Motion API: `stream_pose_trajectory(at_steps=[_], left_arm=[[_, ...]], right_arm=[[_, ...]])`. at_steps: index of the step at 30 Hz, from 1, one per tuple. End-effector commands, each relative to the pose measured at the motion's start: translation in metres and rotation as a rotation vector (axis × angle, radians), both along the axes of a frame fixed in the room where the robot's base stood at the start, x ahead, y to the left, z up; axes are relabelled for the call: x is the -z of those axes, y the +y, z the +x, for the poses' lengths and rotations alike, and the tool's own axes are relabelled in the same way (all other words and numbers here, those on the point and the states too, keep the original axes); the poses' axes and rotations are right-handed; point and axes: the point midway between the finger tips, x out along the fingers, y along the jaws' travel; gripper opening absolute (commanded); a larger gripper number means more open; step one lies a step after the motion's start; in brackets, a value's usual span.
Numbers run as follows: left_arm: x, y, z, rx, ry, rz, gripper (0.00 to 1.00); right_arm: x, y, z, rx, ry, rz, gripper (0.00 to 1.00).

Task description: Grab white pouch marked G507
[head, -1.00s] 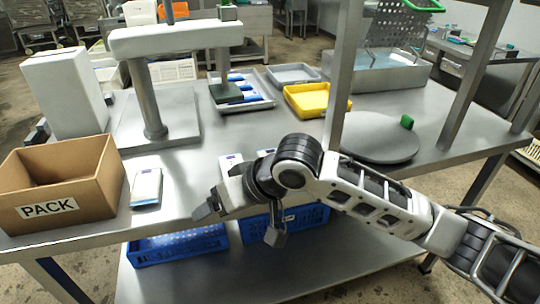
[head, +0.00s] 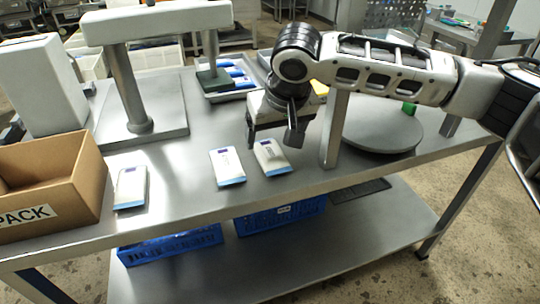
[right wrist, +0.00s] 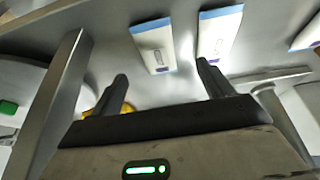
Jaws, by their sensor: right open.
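Three white pouches with blue edges lie flat and apart on the steel table. In the head view they are a left pouch (head: 130,187), a middle pouch (head: 227,167) and a right pouch (head: 270,157). Their marks are too small to read, so I cannot tell which is G507. My right gripper (head: 271,137) is open and empty, above the table just behind the right pouch. In the right wrist view, the gripper's fingers (right wrist: 162,74) stand apart, with the right pouch (right wrist: 153,46) and middle pouch (right wrist: 218,35) beyond them. My left gripper is out of view.
A cardboard PACK box (head: 50,185) stands at the table's left. A metal post (head: 334,130) rises close to the right gripper, beside a round grey plate (head: 375,138). A tray of blue packs (head: 228,80) lies behind. Blue crates (head: 280,217) sit on the lower shelf.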

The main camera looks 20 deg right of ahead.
Motion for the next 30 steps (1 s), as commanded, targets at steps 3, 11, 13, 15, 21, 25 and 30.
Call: stream_pose_trajectory(at_steps=[3,11,13,15,21,25,30], left_arm=[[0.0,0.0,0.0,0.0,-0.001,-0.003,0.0],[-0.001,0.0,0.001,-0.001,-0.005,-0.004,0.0],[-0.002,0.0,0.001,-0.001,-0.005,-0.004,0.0],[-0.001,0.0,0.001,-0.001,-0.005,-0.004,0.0],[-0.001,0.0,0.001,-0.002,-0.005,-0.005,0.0],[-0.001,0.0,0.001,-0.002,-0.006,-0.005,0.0],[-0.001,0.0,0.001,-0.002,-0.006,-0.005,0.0]], right_arm=[[0.016,0.001,0.007,-0.001,0.001,0.0,0.8],[0.034,-0.001,0.014,-0.001,0.0,-0.001,0.8],[0.044,-0.003,0.019,0.0,0.0,-0.002,0.8],[0.054,-0.004,0.023,0.0,0.0,-0.002,0.8],[0.07,-0.003,0.03,0.0,-0.002,0.0,0.8],[0.071,-0.003,0.031,0.0,-0.002,0.0,0.8],[0.071,-0.003,0.03,-0.001,-0.001,0.001,0.58]])
